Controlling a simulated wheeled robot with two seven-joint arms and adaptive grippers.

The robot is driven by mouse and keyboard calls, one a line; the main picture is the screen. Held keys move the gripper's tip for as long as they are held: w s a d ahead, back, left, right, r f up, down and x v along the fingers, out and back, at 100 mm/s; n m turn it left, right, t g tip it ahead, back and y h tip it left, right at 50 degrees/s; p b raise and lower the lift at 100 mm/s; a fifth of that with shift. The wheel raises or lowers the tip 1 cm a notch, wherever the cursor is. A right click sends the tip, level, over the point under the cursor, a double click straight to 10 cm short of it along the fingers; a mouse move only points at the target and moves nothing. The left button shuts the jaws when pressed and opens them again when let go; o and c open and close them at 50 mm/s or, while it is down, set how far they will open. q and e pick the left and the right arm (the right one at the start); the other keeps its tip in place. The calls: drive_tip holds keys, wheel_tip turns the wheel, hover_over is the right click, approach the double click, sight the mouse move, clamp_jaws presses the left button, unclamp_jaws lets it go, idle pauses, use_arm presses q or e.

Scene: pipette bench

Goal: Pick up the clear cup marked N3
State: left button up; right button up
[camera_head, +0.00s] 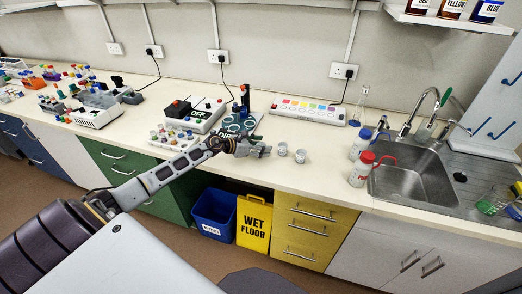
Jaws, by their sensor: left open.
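Two small clear cups stand side by side on the bench: a left cup (282,149) and a right cup (300,156). Any marking on them is too small to read, so I cannot tell which is N3. My left gripper (265,151) is open, just left of the left cup, with its fingers pointing right toward it. It appears apart from both cups. My right gripper is not in view.
Behind my left gripper are a dark stand (244,105) and a white box marked OFF (196,114). A coloured strip unit (307,110) lies at the back.

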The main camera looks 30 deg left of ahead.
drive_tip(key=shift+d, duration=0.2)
use_arm(q)
drive_tip(key=c, duration=1.1)
drive_tip(key=shift+o, duration=0.2)
drive_tip(key=shift+r, duration=0.1)
